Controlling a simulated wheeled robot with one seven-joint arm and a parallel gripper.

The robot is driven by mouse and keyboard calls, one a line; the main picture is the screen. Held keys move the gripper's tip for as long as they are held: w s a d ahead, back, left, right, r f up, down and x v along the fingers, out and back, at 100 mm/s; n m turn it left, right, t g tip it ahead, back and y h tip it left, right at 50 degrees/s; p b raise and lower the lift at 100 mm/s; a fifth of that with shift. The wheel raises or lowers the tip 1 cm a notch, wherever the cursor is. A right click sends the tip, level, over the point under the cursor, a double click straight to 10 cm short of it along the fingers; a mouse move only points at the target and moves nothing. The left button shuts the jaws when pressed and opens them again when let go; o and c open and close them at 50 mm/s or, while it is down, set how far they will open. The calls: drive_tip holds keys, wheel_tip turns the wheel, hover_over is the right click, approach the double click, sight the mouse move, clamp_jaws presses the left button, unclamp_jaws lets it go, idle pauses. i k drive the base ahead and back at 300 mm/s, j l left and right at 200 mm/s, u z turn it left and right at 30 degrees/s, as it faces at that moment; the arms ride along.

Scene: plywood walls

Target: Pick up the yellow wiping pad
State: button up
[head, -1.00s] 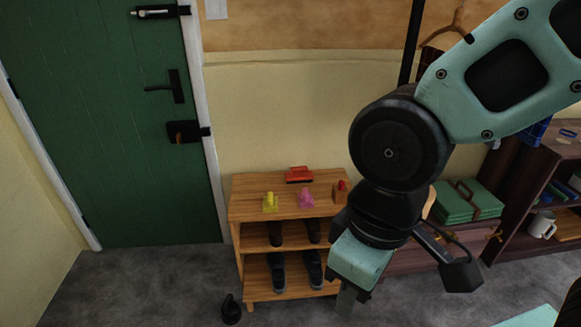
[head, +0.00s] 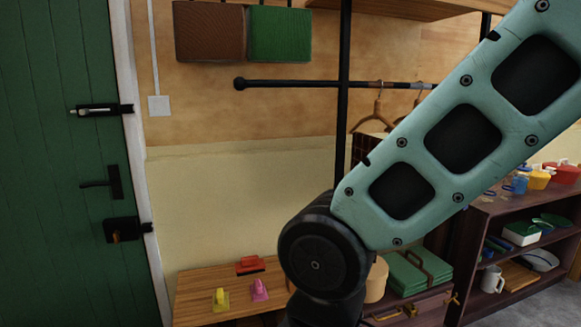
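The yellow wiping pad (head: 221,300) lies on top of the wooden shoe rack (head: 196,285), near its left front in the head view. It has a flat base with an upright knob. A pink pad (head: 260,290) of similar shape lies just right of it, and a red and black one (head: 249,265) lies behind them. My arm reaches down from the upper right to the right of the pads. My gripper is below the bottom edge of the picture, so its fingers are hidden.
A green door (head: 60,150) with black handle and bolt stands left. Green folded boxes (head: 417,272) and a round tan box (head: 376,280) are right of my arm. A dark shelf (head: 520,220) with a mug (head: 492,279) stands further right. A black pole (head: 343,110) rises behind my arm.

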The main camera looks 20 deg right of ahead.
sight(220, 299)
drive_tip(key=i+j+u, duration=0.1)
drive_tip(key=i+j, duration=0.15)
drive_tip(key=i, duration=0.25)
drive_tip(key=i+j+u, duration=0.1)
drive_tip(key=i, duration=0.4)
drive_tip(key=i+j+u, duration=0.1)
drive_tip(key=i, duration=0.4)
drive_tip(key=j, duration=0.1)
